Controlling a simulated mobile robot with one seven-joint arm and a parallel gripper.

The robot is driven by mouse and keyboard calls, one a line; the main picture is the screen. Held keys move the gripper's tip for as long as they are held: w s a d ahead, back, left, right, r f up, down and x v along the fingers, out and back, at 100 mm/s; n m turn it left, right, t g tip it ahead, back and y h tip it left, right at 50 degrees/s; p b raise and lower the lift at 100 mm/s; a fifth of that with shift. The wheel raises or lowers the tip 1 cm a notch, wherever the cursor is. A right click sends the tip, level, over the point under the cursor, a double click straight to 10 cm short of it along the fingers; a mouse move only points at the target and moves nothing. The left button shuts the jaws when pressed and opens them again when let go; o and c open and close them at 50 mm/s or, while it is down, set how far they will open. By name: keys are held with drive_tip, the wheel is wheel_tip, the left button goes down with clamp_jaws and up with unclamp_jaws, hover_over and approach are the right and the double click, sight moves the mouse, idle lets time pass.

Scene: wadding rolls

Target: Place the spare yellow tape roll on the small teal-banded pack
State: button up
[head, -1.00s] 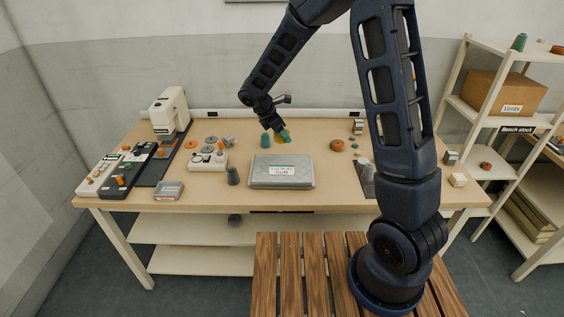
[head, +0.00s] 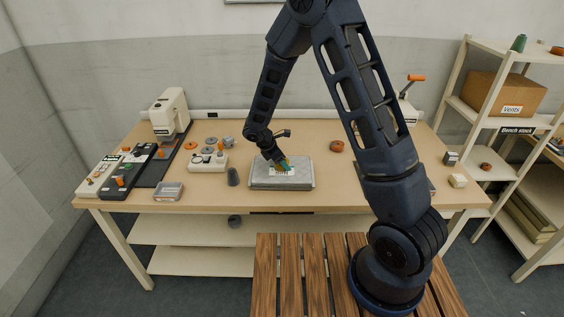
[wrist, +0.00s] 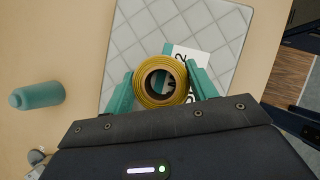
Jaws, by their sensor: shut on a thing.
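My gripper (wrist: 160,84) is shut on the yellow tape roll (wrist: 160,102), with a teal finger on each side of it. The roll's hole faces the wrist camera. Below the roll is a grey quilted pack (wrist: 140,35) with a white label (wrist: 188,58), partly covered by the roll and a finger. In the head view my gripper (head: 283,164) is over the middle of this pack (head: 262,184) on the table. Whether the roll touches the pack cannot be told. A teal band is not clear on the label now.
A brown roll (head: 337,146) lies behind right.

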drive_tip(key=shift+f, duration=0.15)
drive_tip(key=o, duration=1)
drive_tip(key=v, duration=1.2)
